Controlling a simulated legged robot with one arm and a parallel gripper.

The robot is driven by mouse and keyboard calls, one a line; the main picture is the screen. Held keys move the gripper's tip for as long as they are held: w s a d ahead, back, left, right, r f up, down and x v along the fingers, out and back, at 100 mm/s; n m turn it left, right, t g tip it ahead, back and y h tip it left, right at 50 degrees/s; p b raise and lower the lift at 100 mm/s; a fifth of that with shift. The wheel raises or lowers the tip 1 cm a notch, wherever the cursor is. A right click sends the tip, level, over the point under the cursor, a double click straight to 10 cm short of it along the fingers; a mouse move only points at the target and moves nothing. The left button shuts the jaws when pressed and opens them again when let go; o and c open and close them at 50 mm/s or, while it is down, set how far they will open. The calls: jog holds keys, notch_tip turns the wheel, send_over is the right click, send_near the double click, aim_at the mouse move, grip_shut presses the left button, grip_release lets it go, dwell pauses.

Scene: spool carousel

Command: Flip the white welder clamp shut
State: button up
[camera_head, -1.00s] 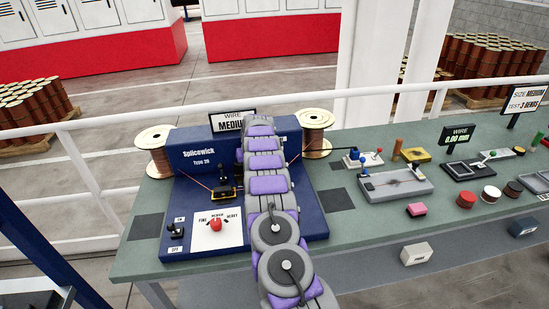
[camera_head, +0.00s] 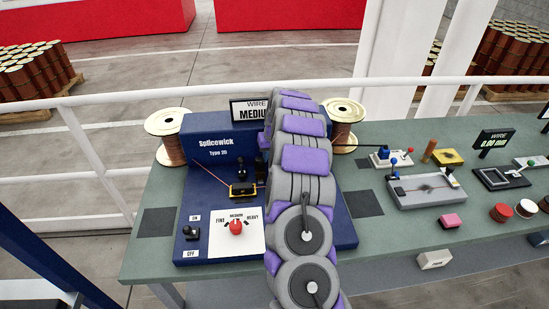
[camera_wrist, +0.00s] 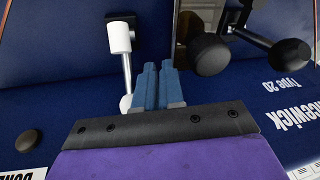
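The white clamp handle (camera_wrist: 120,38) shows at the upper left of the wrist view. Its thin metal rod runs down to a white rounded end (camera_wrist: 127,104). My gripper (camera_wrist: 159,66) has blue fingers close together and nothing visible between them. The fingers are just right of the white handle in that view; I cannot tell whether they touch it. In the head view my arm hides my gripper and the white clamp. The blue Splicewick welder (camera_head: 226,152) stands on the green bench, with copper wire spools (camera_head: 172,150) at both sides.
Black lever knobs (camera_wrist: 209,54) are close right of my fingers in the wrist view. The welder front has a red selector knob (camera_head: 236,227) and a black switch (camera_head: 191,232). A grey fixture (camera_head: 428,190) sits on the bench at right. A white rail (camera_head: 90,95) runs behind.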

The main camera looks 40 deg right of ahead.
jog(key=shift+o, duration=0.5)
notch_tip(320, 180, up, 6)
jog(key=w+t+h, duration=0.1)
jog(key=w, duration=0.1)
jog(key=shift+d+r, duration=0.2)
jog(key=shift+d, duration=0.15)
jog(key=shift+s+d+r+p, duration=0.25)
jog(key=shift+s+r, duration=0.05)
jog(key=shift+s, duration=0.2)
jog(key=shift+s+d+r+p, duration=0.2)
jog(key=shift+s+d+r, duration=0.1)
jog(key=shift+s, duration=0.2)
jog(key=shift+s+a+f, duration=0.1)
jog(key=shift+a+f, duration=0.05)
jog(key=shift+a, duration=0.2)
jog(key=p+v, duration=0.2)
jog(key=v, duration=1.5)
jog(key=shift+d, duration=0.25)
